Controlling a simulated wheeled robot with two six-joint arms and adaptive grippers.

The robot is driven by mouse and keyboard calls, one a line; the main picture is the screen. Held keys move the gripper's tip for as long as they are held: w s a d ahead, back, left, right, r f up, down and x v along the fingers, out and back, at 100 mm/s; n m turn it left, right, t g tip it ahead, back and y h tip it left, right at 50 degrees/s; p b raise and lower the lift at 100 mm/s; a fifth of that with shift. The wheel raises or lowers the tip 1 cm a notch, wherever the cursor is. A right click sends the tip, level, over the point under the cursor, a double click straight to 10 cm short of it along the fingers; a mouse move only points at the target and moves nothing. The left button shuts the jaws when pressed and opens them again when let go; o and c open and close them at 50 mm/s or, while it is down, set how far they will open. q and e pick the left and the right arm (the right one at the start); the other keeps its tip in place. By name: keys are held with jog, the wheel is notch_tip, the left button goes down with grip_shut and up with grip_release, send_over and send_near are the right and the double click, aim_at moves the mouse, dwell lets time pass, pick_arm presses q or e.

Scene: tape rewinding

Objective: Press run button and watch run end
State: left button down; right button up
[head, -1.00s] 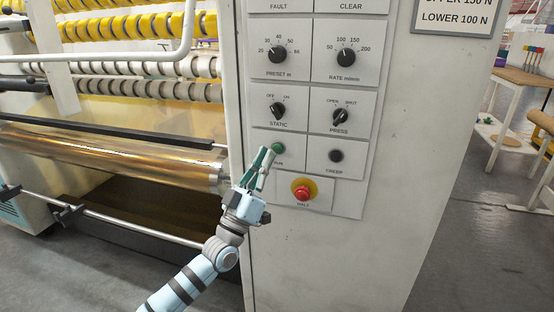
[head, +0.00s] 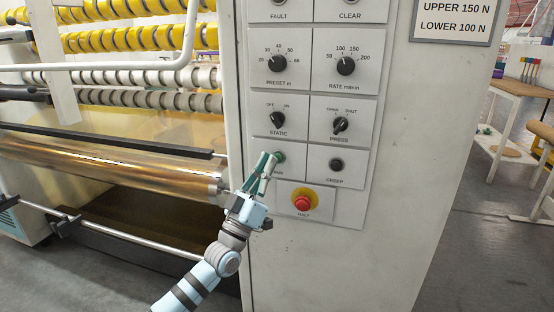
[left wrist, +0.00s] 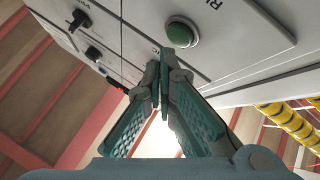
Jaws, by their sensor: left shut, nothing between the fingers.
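The green RUN button (head: 280,156) sits on the control panel below the STATIC knob. My left gripper (head: 267,162) is shut and empty, with its tips beside the button at its lower left, partly covering the RUN label. In the left wrist view the green button (left wrist: 181,33) lies just beyond the shut fingertips (left wrist: 164,62), slightly to the right. The button is fully uncovered there, and I cannot tell whether the tips touch its edge. The metallic web roll (head: 120,172) lies on the machine at left. My right gripper is not in view.
The red HALT button (head: 302,203) on its yellow ring is just below the RUN button. The black CREEP button (head: 336,164) is at its right. PRESS (head: 340,124) and STATIC (head: 277,119) knobs are above. A metal rail (head: 140,240) crosses at lower left.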

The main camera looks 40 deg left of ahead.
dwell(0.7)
pick_arm(q)
jog(key=shift+w+a+b, duration=0.15)
jog(key=shift+w+b, duration=0.2)
jog(key=shift+w, duration=0.1)
jog(key=shift+w+a+b, duration=0.1)
jog(key=shift+w+b, duration=0.2)
jog(key=shift+b, duration=0.15)
dwell(0.3)
dwell(0.3)
jog(key=shift+s+d+p, duration=0.25)
jog(key=shift+s+p, duration=0.5)
jog(key=shift+p, duration=0.45)
